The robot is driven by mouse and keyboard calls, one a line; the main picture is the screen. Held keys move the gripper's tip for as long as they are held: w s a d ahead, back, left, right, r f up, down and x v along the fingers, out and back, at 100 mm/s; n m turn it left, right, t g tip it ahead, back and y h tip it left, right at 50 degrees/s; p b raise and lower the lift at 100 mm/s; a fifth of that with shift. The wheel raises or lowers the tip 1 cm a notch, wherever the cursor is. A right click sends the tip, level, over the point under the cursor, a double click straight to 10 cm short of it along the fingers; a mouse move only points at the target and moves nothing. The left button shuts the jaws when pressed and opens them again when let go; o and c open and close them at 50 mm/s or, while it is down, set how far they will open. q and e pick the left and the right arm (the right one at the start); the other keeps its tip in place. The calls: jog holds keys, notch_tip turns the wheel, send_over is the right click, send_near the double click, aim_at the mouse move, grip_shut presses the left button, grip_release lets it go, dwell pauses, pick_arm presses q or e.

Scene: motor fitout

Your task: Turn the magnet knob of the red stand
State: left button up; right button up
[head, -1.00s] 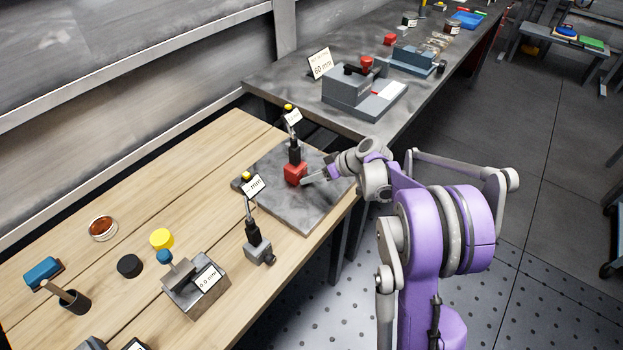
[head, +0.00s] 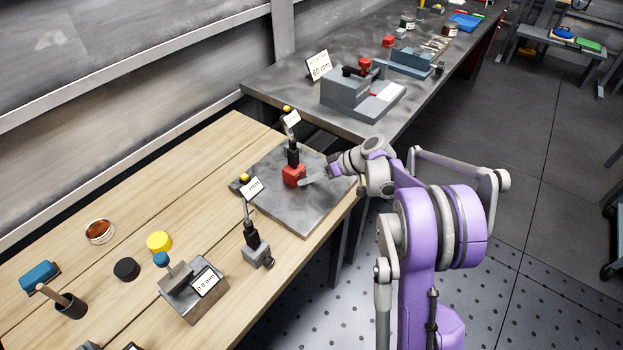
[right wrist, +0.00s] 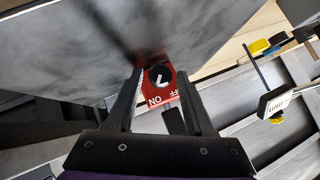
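The red stand (head: 291,178) stands on a grey plate, with a black post rising from its block to a tilted card. My right gripper (head: 305,182) reaches it from the right, its tips at the side of the red block. In the right wrist view the red face (right wrist: 153,94) shows a dark round knob (right wrist: 161,77) with a white pointer mark. White letters sit below it, partly cut off. My right gripper's fingers (right wrist: 160,80) are apart, one on each side of the knob; I cannot tell whether they touch it. My left gripper is not in view.
The grey plate (head: 305,215) lies on the wooden bench. A second, grey stand (head: 256,250) with a tilted card stands nearer the front. A metal block (head: 193,297), a yellow disc (head: 159,242) and a black disc (head: 126,269) are to the left. A grey gauge fixture (head: 350,95) is behind.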

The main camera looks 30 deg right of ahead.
jog(key=shift+o, duration=0.6)
